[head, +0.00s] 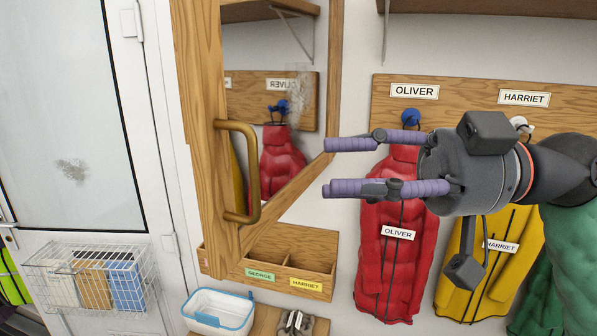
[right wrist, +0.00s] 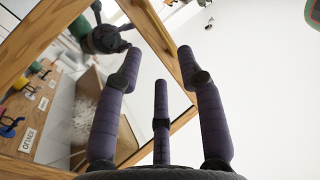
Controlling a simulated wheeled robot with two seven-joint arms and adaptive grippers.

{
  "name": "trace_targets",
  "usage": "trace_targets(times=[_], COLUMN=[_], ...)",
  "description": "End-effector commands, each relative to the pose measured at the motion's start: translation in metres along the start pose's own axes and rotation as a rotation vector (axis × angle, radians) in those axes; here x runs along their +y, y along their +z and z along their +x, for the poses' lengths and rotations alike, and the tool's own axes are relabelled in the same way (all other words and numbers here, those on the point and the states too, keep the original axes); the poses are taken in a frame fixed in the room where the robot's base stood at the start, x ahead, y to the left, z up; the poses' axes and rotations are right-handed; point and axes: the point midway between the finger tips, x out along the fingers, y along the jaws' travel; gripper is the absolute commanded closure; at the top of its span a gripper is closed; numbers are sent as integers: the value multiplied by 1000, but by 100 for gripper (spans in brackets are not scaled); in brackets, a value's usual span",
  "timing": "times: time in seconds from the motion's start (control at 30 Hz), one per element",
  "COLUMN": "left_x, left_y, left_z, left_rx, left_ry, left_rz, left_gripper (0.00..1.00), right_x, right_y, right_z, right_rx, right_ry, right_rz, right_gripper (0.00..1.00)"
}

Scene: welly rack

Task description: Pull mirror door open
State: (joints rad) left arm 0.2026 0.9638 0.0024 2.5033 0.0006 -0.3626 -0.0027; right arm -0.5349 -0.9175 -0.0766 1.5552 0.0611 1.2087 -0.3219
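The mirror door (head: 203,130) has a wooden frame around a mirror (head: 262,55) and appears to stand at an angle to the wall, its handle side nearer me. A brass handle (head: 252,165) sits upright on its left stile. My right gripper (head: 327,168) is open and empty, to the right of the handle and apart from it, fingers pointing left. The right wrist view shows its spread fingers (right wrist: 160,70) in front of the door's frame (right wrist: 160,35), with the gripper reflected in the mirror. The handle cannot be made out there. My left gripper is not in view.
Red (head: 392,250) and yellow (head: 490,260) garments hang from a name board (head: 450,93) at the right. Wooden pigeonholes (head: 290,250) and a white-and-blue tub (head: 220,310) are below the door. A wire basket (head: 95,275) hangs on the white door (head: 60,120) at left.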

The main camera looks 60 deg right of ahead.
Motion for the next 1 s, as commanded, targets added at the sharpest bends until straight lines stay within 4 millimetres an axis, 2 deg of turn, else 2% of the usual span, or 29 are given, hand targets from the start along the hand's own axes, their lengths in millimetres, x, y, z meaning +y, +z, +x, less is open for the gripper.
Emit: trace_targets(times=[0.1,0.3,1.0], left_x=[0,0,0], left_y=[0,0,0], left_z=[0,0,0], left_rx=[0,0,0], left_ry=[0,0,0], left_rz=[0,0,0], left_gripper=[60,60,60], right_x=[0,0,0], right_y=[-1,0,0], right_z=[-17,-30,-31], right_rx=[4,3,1], right_ry=[0,-1,0], right_rz=[0,1,1], right_gripper=[61,61,61])
